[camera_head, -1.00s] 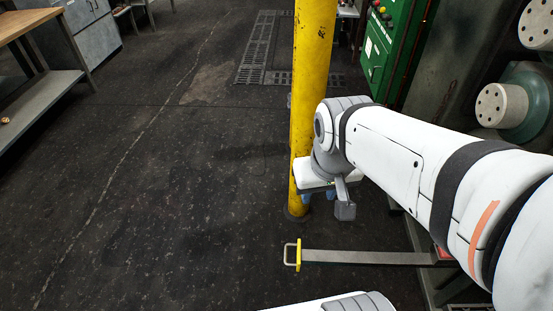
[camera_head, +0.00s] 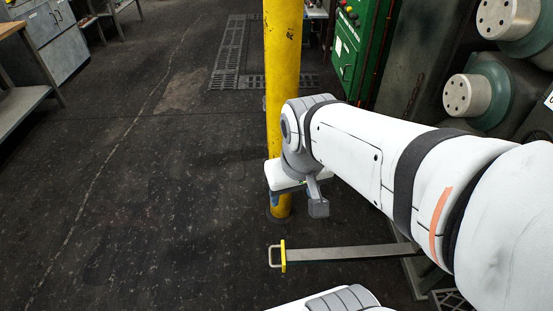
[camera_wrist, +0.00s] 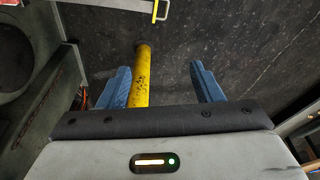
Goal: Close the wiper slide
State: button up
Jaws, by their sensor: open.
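The wiper slide (camera_head: 345,253) is a long flat grey metal bar sticking out to the left from the machine's base, low above the floor. Its left end carries a yellow plate and a pale U-shaped handle (camera_head: 274,255). The handle also shows at the top of the wrist view (camera_wrist: 163,10). My gripper (camera_wrist: 162,72) is open and empty, its two blue fingers spread apart. In the head view it hangs above and beyond the handle, apart from it, beside the yellow post. Its fingers are mostly hidden there by my wrist.
The yellow post (camera_head: 283,70) stands close behind my gripper and shows between the fingers in the wrist view. A green control cabinet (camera_head: 351,45) and machine rolls (camera_head: 468,95) stand at the right. A workbench (camera_head: 20,108) is at the far left. The floor between is clear.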

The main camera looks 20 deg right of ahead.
aim_at(401, 250)
jog(key=u, duration=0.1)
jog(key=k, duration=0.5)
jog(key=z, duration=0.85)
jog(key=i, duration=0.4)
jog(key=u, duration=0.1)
